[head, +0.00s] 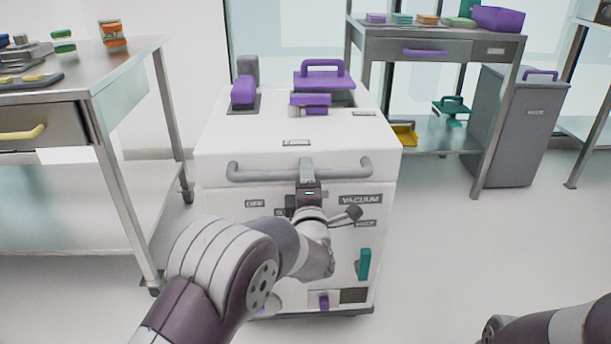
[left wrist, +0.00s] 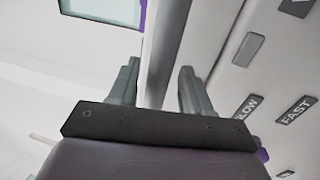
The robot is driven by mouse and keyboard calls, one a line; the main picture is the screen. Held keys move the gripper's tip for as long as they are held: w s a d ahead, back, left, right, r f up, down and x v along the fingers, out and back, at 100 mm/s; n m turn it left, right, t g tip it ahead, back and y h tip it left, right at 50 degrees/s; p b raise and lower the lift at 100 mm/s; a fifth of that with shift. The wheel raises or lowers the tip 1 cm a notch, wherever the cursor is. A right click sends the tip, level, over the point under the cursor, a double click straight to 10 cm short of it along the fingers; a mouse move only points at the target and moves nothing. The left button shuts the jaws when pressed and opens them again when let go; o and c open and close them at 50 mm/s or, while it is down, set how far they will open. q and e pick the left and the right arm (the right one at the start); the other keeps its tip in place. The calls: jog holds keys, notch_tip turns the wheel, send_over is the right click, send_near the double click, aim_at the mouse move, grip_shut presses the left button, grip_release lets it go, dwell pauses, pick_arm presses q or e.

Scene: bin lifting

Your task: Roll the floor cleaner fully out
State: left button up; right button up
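The floor cleaner (head: 225,160) is a white box-shaped machine in the middle of the head view, with a grey push handle (head: 245,172) across its upper front. My left gripper (head: 309,178) is at the middle of this handle. In the left wrist view the handle (left wrist: 167,45) passes between the two fingers (left wrist: 160,90), with a gap visible on the right side, so the fingers look open around it. My left arm hides part of the front panel. My right gripper is out of view; only part of that arm shows at bottom right.
A steel table (head: 125,70) with small items stands close on the left. Behind right are a steel table (head: 440,45) carrying a purple bin (head: 497,18) and a grey waste bin (head: 520,125). The floor (head: 480,245) in front and to the right is clear.

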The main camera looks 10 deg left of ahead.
pick_arm(q)
jog(key=p+v, duration=0.3)
jog(key=v, duration=0.9)
jog(key=shift+s+p, duration=0.35)
